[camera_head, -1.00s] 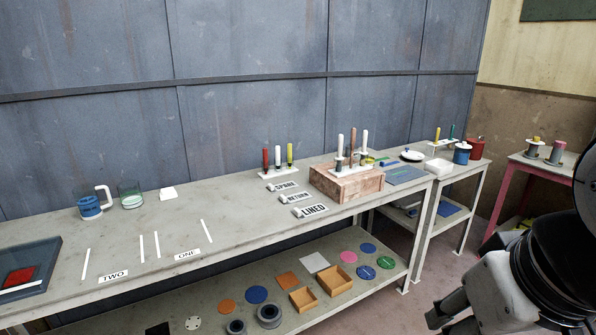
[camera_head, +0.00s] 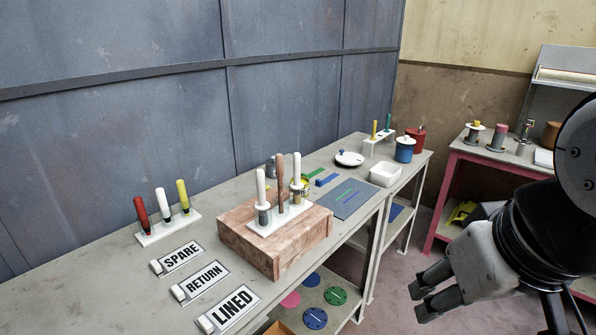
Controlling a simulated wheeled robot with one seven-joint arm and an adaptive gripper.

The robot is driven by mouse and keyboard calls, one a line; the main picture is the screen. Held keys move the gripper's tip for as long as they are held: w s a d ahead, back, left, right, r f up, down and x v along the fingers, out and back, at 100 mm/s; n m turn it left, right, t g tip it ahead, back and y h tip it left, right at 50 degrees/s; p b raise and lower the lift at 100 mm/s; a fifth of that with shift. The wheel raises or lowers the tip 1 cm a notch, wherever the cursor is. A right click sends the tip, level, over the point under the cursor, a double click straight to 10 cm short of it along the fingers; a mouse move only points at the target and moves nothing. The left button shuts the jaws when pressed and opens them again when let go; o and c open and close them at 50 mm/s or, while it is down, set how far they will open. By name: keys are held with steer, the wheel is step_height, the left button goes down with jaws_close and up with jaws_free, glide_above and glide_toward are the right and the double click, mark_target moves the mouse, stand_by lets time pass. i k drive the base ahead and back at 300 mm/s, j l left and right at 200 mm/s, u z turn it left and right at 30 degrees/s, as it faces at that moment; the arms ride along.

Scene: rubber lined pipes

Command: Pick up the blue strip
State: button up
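A short blue strip (camera_head: 327,180) lies on the bench in the head view, at the back edge of a grey-blue mat (camera_head: 354,204). A green strip (camera_head: 314,171) lies just behind it, and thin green strips (camera_head: 346,195) lie on the mat. My gripper (camera_head: 417,302) is at the lower right, in front of the bench and well away from the blue strip. Its two fingers point left and down with a gap between them, and nothing shows in it.
A wooden block (camera_head: 285,254) holding upright tools stands left of the mat. A white tray (camera_head: 385,174), a blue pot (camera_head: 404,150) and a red pot (camera_head: 416,137) stand to the right. A pink-framed table (camera_head: 490,158) stands at right.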

mark_target(319, 184)
steer(key=i+l+u, duration=0.3)
steer(key=i+l, duration=0.25)
steer(key=i+l+u, duration=0.25)
steer(key=i+l, duration=0.2)
steer(key=l, duration=0.2)
steer(key=i+l+u, duration=0.15)
steer(key=l, duration=0.2)
steer(key=i+l+u, duration=0.15)
steer(key=l, duration=0.25)
steer(key=i+l+u, duration=0.1)
steer(key=i+l, duration=0.2)
steer(key=i+l+u, duration=0.15)
steer(key=l, duration=0.35)
